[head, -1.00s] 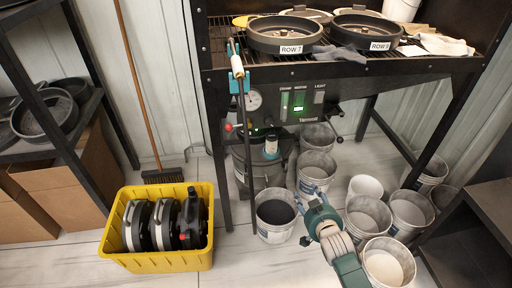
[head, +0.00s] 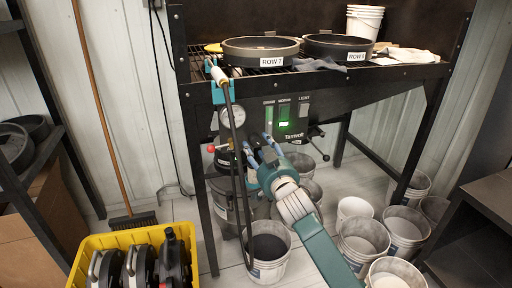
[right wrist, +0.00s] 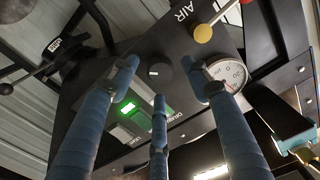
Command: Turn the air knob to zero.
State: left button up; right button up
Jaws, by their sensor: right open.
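A small round black knob with a white mark (right wrist: 159,71) sits on the dark control panel (right wrist: 215,45) in the right wrist view, near the lettering AIR. My right gripper (right wrist: 159,76) is open, with its blue fingers spread around the line to this knob; I cannot tell whether they touch it. A white dial gauge (right wrist: 227,74) is just right of the fingers. In the head view my right gripper (head: 262,146) is in front of the panel, below and right of the gauge (head: 234,116), and hides the knob. My left gripper is not in view.
A hose with a white and teal handle (head: 220,76) hangs in front of the panel. Several buckets (head: 268,262) stand below, and a yellow crate (head: 75,250) is at left.

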jog(key=shift+x, duration=1.4)
jog(key=c, duration=1.1)
jog(key=shift+c, duration=0.2)
jog(key=shift+f, duration=0.15)
jog(key=shift+n, duration=0.4)
